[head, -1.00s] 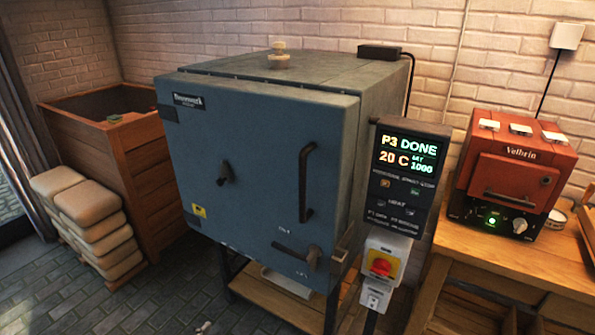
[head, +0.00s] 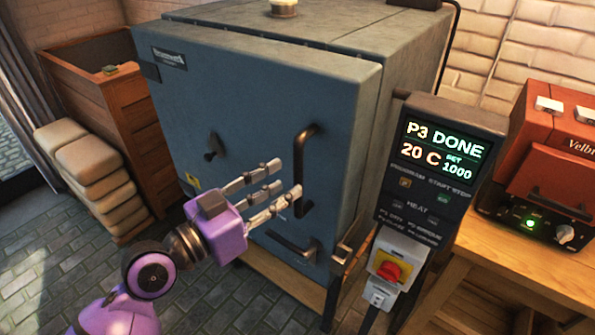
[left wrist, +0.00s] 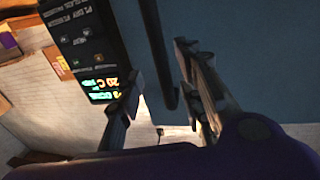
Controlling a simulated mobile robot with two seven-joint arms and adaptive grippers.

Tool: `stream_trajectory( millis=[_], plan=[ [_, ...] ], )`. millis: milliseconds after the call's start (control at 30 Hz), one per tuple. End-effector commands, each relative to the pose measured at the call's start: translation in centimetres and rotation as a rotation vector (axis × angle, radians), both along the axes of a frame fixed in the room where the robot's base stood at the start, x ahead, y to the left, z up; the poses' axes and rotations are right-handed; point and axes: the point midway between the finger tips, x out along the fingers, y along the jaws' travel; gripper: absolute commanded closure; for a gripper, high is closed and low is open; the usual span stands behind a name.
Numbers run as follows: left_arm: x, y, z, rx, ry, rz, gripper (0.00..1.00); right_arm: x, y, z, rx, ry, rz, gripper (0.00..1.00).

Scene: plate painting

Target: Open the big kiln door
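The big kiln (head: 330,60) is a blue-grey box with a wide front door (head: 250,120). The door looks shut or nearly so; a dark line runs along its top edge. A black vertical bar handle (head: 300,150) is on the door's right side. A lower latch lever (head: 290,246) lies near the bottom right. My left gripper (head: 285,178), purple with grey fingers, is open in front of the door, just left of the bar handle. In the left wrist view the handle (left wrist: 157,55) shows between the spread fingers (left wrist: 158,98); contact cannot be told. My right gripper is not in view.
A control panel (head: 430,165) reading P3 DONE, 20 C stands right of the kiln, with a red-and-yellow switch (head: 390,268) below. A small red kiln (head: 550,170) sits on a wooden table (head: 480,270). Stacked sacks (head: 95,180) and a wooden bin (head: 130,130) are left.

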Motion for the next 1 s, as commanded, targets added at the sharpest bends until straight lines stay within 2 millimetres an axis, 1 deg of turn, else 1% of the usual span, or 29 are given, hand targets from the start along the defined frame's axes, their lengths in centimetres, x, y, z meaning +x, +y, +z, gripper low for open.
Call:
stream_trajectory(
  millis=[33, 133, 300, 633, 667, 900, 1000],
  plan=[
    [0.7, -0.7, 0.7, -0.005, -0.008, 0.001, 0.66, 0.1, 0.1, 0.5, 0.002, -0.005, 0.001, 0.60],
    [1.7, -1.9, 0.7, -0.005, -0.008, 0.001, 0.66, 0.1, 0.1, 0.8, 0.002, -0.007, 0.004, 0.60],
    [2.9, -3.1, 0.4, -0.002, -0.004, 0.002, 0.66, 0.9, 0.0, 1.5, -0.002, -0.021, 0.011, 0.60],
    [3.3, -3.4, 0.0, 0.000, 0.000, 0.002, 0.66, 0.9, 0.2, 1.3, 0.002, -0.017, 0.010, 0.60],
    [3.3, -3.4, 0.1, 0.000, 0.000, 0.002, 0.69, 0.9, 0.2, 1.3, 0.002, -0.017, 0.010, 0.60],
    [3.2, -3.4, 0.1, 0.000, 0.000, 0.002, 1.00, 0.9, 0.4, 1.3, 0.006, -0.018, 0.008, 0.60],
    [3.2, -3.4, 0.1, 0.001, -0.001, 0.003, 1.00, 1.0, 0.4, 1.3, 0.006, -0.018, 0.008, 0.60]
  ],
)
